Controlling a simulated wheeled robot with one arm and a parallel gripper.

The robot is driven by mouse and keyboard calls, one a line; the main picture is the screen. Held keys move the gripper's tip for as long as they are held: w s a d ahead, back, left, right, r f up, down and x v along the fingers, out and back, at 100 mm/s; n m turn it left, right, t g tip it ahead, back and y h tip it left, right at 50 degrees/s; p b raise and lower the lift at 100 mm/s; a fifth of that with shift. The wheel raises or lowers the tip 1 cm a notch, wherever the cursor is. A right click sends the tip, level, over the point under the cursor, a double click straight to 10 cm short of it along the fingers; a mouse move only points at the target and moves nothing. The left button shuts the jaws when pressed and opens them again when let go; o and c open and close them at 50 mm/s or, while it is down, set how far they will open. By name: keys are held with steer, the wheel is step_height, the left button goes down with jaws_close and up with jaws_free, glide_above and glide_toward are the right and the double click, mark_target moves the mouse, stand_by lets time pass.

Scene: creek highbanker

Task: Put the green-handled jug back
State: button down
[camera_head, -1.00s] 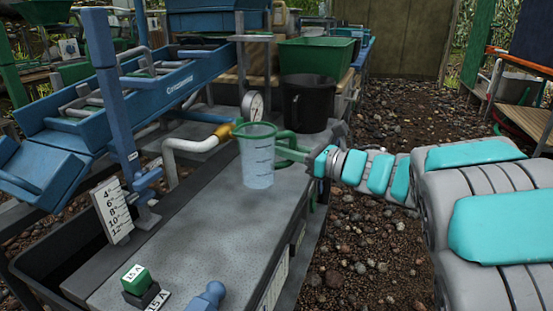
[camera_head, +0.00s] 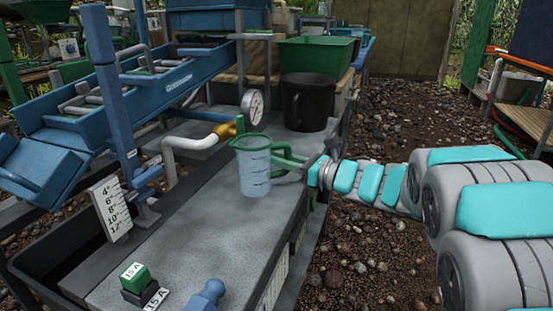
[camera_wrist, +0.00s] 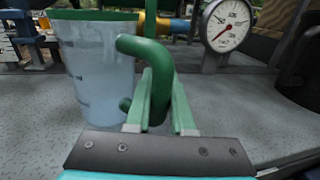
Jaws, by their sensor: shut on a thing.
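The green-handled jug (camera_head: 254,170) is a clear measuring jug with a green rim and dark markings, upright at the right part of the grey bench top (camera_head: 190,240). In the wrist view the jug (camera_wrist: 97,70) fills the upper left, with its green handle (camera_wrist: 150,60) between my fingers. My gripper (camera_head: 300,167) is shut on the handle from the right, and it also shows in the wrist view (camera_wrist: 160,115). I cannot tell whether the jug's base touches the bench top.
A pressure gauge (camera_head: 252,107) and a pale pipe (camera_head: 190,144) stand behind the jug. A black mug-like pot (camera_head: 308,102) is at the bench's far end, before a green tub (camera_head: 316,54). A depth scale (camera_head: 111,208) and green switch (camera_head: 135,277) are nearer.

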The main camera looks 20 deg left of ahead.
steer(key=c, duration=0.8)
jaws_free()
steer(key=shift+r+p, duration=0.2)
steer(key=shift+p, duration=0.2)
steer(key=shift+d+f, duration=0.1)
steer(key=shift+d, duration=0.25)
steer(key=v, duration=1.1)
steer(key=shift+s+d, duration=0.1)
steer(key=shift+d, duration=0.05)
